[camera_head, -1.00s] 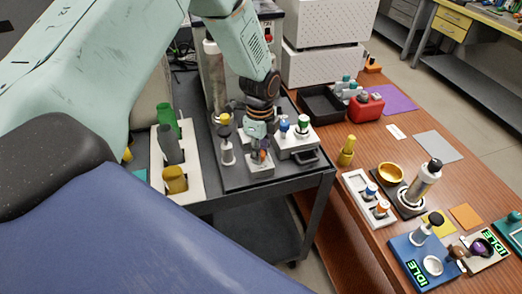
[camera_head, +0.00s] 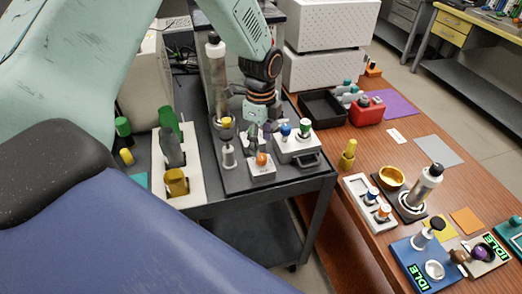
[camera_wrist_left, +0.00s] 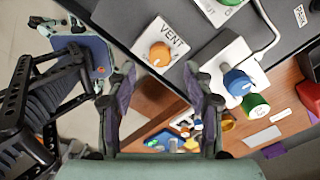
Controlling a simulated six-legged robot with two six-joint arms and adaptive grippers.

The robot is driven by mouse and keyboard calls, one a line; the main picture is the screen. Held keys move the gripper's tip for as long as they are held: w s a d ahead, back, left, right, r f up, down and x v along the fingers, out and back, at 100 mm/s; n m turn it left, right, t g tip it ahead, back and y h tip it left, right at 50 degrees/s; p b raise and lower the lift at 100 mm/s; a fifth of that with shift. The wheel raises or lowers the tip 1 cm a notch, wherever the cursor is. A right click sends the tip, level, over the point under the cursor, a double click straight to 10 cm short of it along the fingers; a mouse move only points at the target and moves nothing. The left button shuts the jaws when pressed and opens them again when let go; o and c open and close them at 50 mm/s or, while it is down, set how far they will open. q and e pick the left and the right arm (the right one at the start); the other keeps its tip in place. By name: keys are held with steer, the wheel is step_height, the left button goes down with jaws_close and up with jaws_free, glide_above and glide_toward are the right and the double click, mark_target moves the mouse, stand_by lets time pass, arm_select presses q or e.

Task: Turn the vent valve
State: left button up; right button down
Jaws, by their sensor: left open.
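The vent valve is an orange round knob (camera_head: 262,159) on a small white block at the front of the dark cart top. In the left wrist view the same orange knob (camera_wrist_left: 160,54) sits beside the printed word VENT, just beyond the fingertips. My left gripper (camera_head: 258,122) is above and behind the knob in the head view, apart from it. In the left wrist view its two fingers (camera_wrist_left: 160,80) are spread with nothing between them. My right gripper is not in view.
A white block with a blue knob (camera_head: 285,129) and a green knob (camera_head: 305,126) stands right of the vent block. A grey post with a yellow top (camera_head: 226,123) stands to its left. A tall metal cylinder (camera_head: 216,75) rises behind. The wooden table (camera_head: 340,220) lies to the right.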

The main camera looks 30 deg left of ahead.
mark_target(262, 156)
arm_select(q)
step_height(262, 156, up, 7)
steer(key=shift+f, duration=0.2)
steer(key=shift+d, duration=0.1)
stand_by(0.4)
